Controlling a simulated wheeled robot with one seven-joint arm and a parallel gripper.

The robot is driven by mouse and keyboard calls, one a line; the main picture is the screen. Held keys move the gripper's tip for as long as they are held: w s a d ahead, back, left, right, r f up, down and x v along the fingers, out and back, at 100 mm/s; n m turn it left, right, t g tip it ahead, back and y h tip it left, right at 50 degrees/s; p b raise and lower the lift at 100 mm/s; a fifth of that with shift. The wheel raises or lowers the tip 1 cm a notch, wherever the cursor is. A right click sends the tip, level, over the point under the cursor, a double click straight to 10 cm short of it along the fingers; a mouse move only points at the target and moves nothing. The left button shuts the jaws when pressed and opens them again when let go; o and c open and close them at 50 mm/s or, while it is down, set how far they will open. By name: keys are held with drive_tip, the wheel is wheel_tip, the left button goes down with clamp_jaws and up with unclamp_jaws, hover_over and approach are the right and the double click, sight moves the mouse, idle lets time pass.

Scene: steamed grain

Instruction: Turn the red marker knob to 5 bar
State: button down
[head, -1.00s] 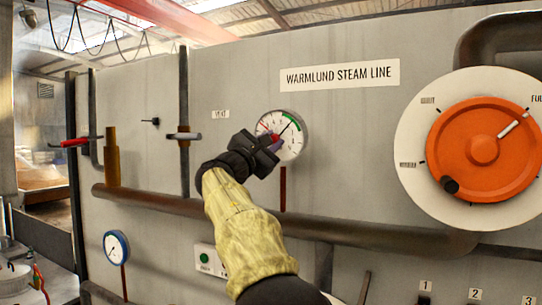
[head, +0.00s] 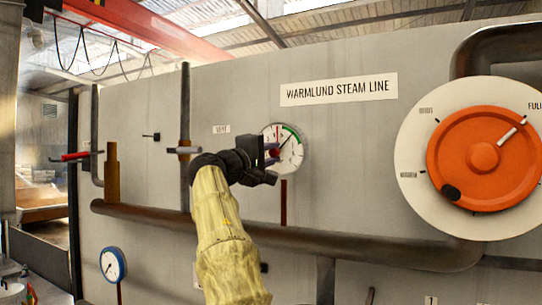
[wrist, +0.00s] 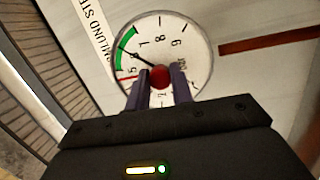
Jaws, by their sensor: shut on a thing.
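The round white gauge (head: 295,142) is on the grey panel in the head view, partly hidden by my gripper (head: 272,160). In the wrist view the dial (wrist: 195,60) shows a green arc, a black needle lying across that arc, and a short red marker line (wrist: 126,79) beside the arc's lower-numbered end. The red knob (wrist: 160,77) is at the dial's centre. My gripper's two fingers (wrist: 160,88) are on either side of it, shut on it. The figure under the red marker is too blurred to read.
A large orange handwheel (head: 484,155) stands out at the right. A brown pipe (head: 350,240) runs across the panel below the gauge. A thin vertical pipe (head: 185,90) and a smaller blue-rimmed gauge (head: 113,264) are to the left.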

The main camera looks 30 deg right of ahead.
drive_tip(key=shift+m+y, duration=0.3)
drive_tip(key=shift+m, duration=0.7)
drive_tip(key=shift+f, duration=0.1)
drive_tip(key=c, duration=1.2)
unclamp_jaws()
drive_tip(key=shift+s+a+f+b, duration=0.1)
drive_tip(key=shift+a+f+b, duration=0.05)
drive_tip(key=shift+a+b, duration=0.2)
drive_tip(key=b+v, duration=0.6)
drive_tip(key=v, duration=1)
drive_tip(key=shift+s+a+b, duration=0.25)
drive_tip(key=shift+a+b, duration=0.05)
